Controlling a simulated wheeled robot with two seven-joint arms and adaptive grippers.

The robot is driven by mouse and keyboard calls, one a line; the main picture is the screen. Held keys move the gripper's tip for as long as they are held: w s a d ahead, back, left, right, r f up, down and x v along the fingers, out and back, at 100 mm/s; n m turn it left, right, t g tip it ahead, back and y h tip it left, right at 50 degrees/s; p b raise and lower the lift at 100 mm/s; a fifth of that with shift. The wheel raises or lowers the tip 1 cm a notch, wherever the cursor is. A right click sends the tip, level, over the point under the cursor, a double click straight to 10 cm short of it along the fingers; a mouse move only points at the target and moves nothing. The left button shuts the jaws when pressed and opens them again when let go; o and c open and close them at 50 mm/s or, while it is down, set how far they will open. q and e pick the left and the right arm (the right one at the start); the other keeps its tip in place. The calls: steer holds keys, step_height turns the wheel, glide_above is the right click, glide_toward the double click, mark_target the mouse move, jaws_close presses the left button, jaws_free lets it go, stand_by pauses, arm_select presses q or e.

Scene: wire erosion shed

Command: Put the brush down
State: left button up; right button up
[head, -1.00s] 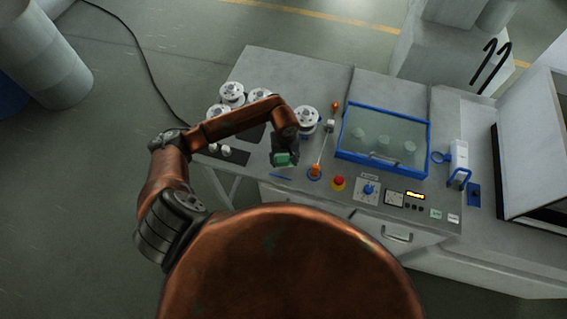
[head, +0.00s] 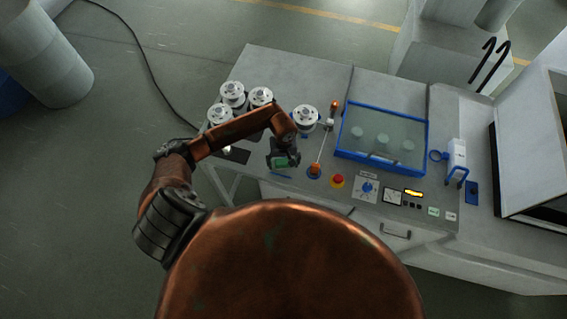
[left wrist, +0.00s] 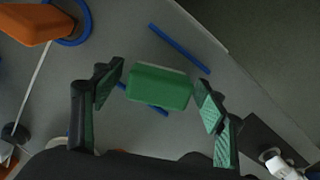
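The brush (left wrist: 160,87) shows as a green block with a pale edge, lying between the fingers of my left gripper (left wrist: 158,72) in the left wrist view. A strip of grey bench with a bit of blue line shows between the left finger and the block, so the gripper looks open around it. The right finger is very close to the block. In the head view, my left gripper (head: 283,160) is low over the front of the bench with the green brush (head: 281,163) at its tip. I cannot tell whether the brush touches the bench. My right gripper is out of view.
Blue lines (left wrist: 180,49) mark the bench (head: 315,75) beside the brush. White spools (head: 232,93) stand behind left; a blue-framed clear cover (head: 383,138) is farther right.

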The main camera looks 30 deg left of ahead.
mark_target(283, 162)
arm_select(q)
steer(key=shift+r, duration=0.2)
step_height(283, 162, up, 12)
steer(key=b, duration=0.3)
stand_by(0.6)
